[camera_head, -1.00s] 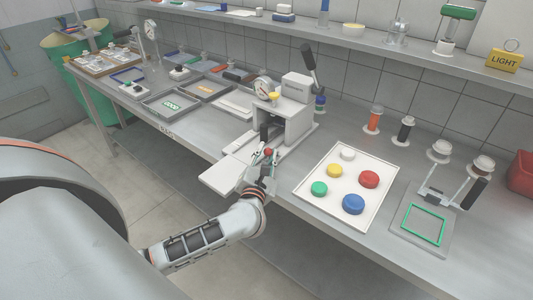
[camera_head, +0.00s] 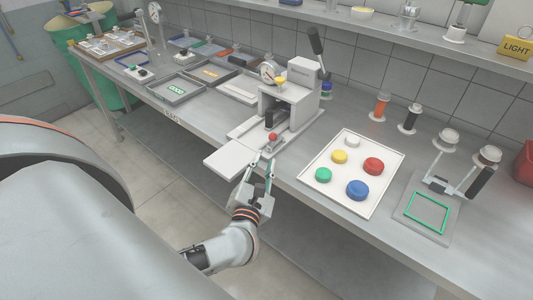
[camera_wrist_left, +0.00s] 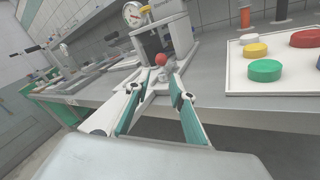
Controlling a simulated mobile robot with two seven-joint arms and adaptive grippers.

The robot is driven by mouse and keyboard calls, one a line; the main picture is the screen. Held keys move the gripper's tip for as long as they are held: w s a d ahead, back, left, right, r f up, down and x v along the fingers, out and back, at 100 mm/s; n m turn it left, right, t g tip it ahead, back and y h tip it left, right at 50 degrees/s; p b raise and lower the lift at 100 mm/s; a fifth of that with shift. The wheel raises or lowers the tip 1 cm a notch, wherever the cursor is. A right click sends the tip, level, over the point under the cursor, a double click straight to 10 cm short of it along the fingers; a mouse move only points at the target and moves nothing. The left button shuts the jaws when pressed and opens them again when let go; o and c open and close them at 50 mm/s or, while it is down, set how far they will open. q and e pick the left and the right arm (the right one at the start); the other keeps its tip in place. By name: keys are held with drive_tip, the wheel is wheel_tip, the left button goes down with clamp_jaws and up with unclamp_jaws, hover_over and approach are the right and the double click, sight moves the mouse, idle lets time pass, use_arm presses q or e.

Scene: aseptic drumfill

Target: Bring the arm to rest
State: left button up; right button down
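My left gripper (camera_head: 262,170) is in front of the bench edge, just short of the grey press (camera_head: 288,98) with its dial gauge and black lever. Its two fingers are spread apart with nothing between them. In the left wrist view the open fingers (camera_wrist_left: 158,108) with green pads point at the press. A small red ball knob (camera_head: 273,137) sits at the press's front, beyond the fingertips; it also shows in the left wrist view (camera_wrist_left: 160,59). My right gripper does not show in either view.
A white tray (camera_head: 335,196) with several coloured round caps lies right of the press. A fixture with a green frame (camera_head: 428,212) stands farther right. Grey trays (camera_head: 176,89) lie left along the bench (camera_head: 160,112). The floor in front of the bench is clear.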

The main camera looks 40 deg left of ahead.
use_arm(q)
drive_tip(key=shift+s+d, duration=0.15)
drive_tip(key=shift+s, duration=0.2)
idle(0.3)
drive_tip(key=s+d+m+t+h, duration=0.3)
drive_tip(key=d+m+h, duration=0.85)
drive_tip(key=m, duration=1.05)
drive_tip(key=s+d+f+m+g+y, duration=0.1)
drive_tip(key=s+f+m+g, duration=0.3)
drive_tip(key=f+m, duration=0.4)
drive_tip(key=s+f+m+g, duration=0.4)
drive_tip(key=s+f+m, duration=0.2)
drive_tip(key=f, duration=0.9)
drive_tip(key=m, duration=0.2)
drive_tip(key=shift+s+d+m+g+y, duration=0.35)
drive_tip(key=shift+d+m+g, duration=0.05)
